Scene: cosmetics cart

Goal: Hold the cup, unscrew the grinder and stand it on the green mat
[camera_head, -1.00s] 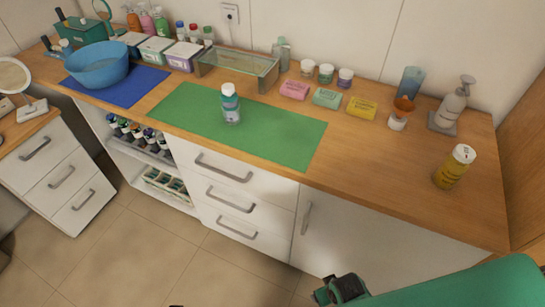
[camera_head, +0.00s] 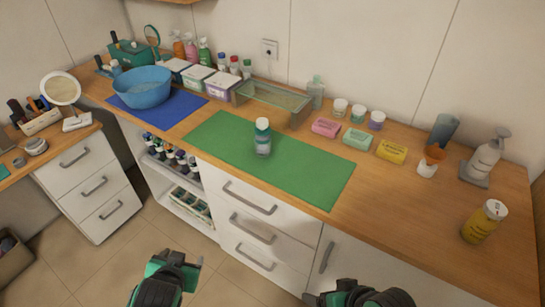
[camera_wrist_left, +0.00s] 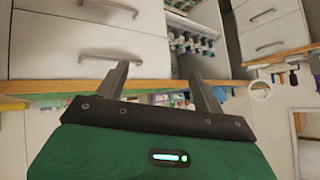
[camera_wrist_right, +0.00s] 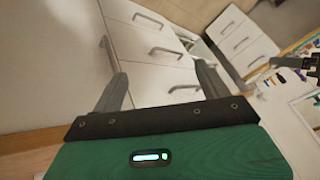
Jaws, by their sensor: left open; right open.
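My left gripper (camera_head: 197,262) is in front of the drawers, below the counter edge, empty and open. Its spread fingers show in the left wrist view (camera_wrist_left: 160,80). My right gripper (camera_head: 314,297) is low in front of the cabinet, also empty and open, with spread fingers in the right wrist view (camera_wrist_right: 160,85).
A blue basin (camera_head: 145,93) stands on a blue mat (camera_head: 180,110) at left. A glass-sided tray (camera_head: 270,103) is behind the green mat. Pink, green and yellow boxes (camera_head: 358,139) lie to its right. A yellow bottle (camera_head: 482,222) stands at far right. The counter before it is clear.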

